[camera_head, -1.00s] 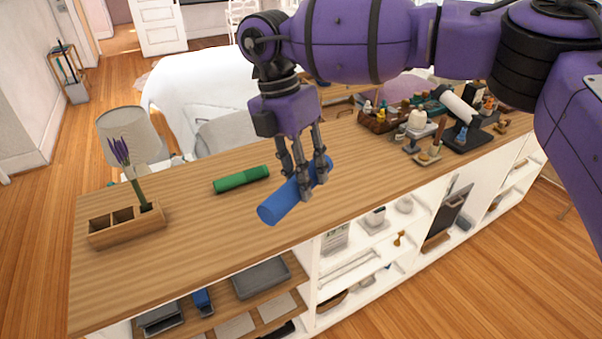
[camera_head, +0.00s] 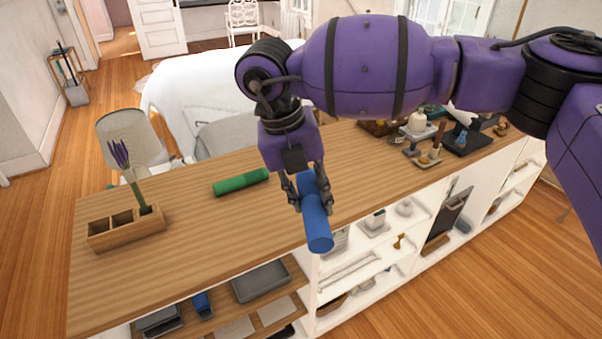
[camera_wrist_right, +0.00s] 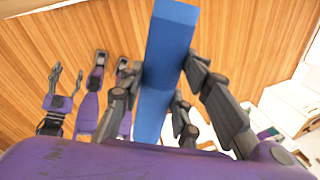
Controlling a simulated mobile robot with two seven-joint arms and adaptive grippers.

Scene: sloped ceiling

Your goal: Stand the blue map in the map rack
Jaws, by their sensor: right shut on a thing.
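The blue map (camera_head: 315,222) is a rolled tube. My right gripper (camera_head: 312,205) is shut on it, with fingers on both sides, above the counter's front edge. The map is tilted, with its near end toward the camera. In the right wrist view the map (camera_wrist_right: 165,65) runs between the fingers. A wooden holder with square compartments (camera_head: 127,236), seemingly the map rack, stands at the counter's left end. A lavender stem stands in its right compartment; the other two look empty. A purple gripper with spread fingers, seemingly my left (camera_wrist_right: 66,82), shows at the wrist view's left.
A green roll (camera_head: 241,181) lies on the counter (camera_head: 200,225) between holder and map. A lamp (camera_head: 128,135) stands behind the holder. Bottles and small items (camera_head: 425,140) crowd the right part. Open shelves (camera_head: 375,270) are below. The counter's front left is clear.

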